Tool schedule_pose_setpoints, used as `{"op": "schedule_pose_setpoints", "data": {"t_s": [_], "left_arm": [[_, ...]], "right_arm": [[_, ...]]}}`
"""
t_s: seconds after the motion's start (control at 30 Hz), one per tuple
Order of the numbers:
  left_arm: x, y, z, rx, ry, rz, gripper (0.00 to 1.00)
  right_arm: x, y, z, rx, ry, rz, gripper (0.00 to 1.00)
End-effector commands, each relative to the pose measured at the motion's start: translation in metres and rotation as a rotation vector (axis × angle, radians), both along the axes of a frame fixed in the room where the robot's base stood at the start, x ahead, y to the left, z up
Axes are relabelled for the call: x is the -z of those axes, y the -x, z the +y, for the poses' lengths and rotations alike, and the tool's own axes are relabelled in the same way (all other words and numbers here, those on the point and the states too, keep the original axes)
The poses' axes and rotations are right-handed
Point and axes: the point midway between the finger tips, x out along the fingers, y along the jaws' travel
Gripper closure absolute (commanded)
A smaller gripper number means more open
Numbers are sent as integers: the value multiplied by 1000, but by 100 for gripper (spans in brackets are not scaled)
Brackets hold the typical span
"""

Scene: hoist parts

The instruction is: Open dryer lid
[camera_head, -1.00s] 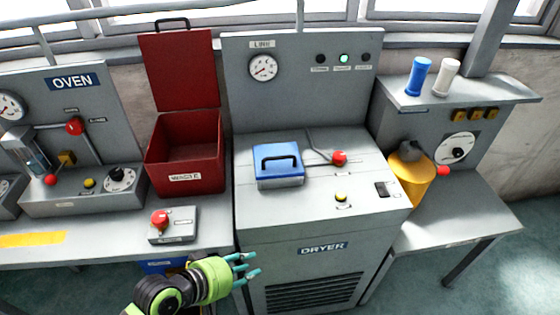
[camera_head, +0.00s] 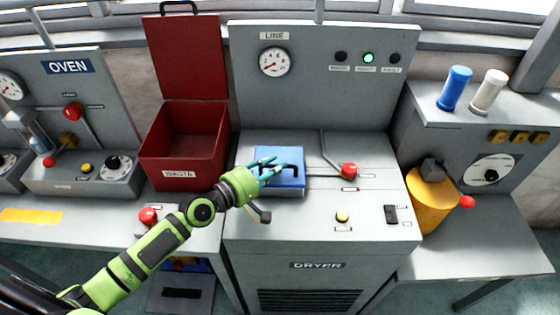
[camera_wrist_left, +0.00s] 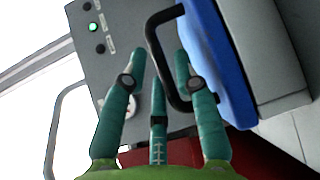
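The dryer (camera_head: 318,240) is a grey cabinet in the middle of the head view. Its blue lid (camera_head: 288,188) lies flat and closed on top; the lid's blue face also fills the upper right of the left wrist view (camera_wrist_left: 222,60). The lid's black handle shows in the left wrist view (camera_wrist_left: 155,45). My left gripper (camera_head: 268,168) is over the lid, its teal fingers spread. In the left wrist view the open fingers (camera_wrist_left: 160,80) are around the handle, without a visible grip. The hand hides part of the lid. My right gripper is out of view.
An open red waste bin (camera_head: 186,150) stands left of the dryer, its lid upright. A red knob (camera_head: 349,170) and a yellow button (camera_head: 342,217) are on the dryer top. A yellow container (camera_head: 430,205) and blue and white cylinders (camera_head: 454,88) are at right.

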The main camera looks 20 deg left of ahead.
Motion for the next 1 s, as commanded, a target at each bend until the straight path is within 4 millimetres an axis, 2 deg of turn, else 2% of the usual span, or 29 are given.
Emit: {"op": "schedule_pose_setpoints", "data": {"t_s": [0.2, 0.47, 0.57, 0.87, 1.0], "left_arm": [[3, -17, -9, 0, -2, -1, 70], [4, -18, -10, 0, -2, 0, 70], [4, -18, -10, 0, -2, 0, 100], [3, -19, -8, 1, -2, 7, 100], [-3, -25, -1, -1, 6, 36, 100]], "right_arm": [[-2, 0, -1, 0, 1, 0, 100], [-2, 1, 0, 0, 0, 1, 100], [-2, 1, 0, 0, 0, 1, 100], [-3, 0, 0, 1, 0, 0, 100], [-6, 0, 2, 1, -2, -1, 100]]}}
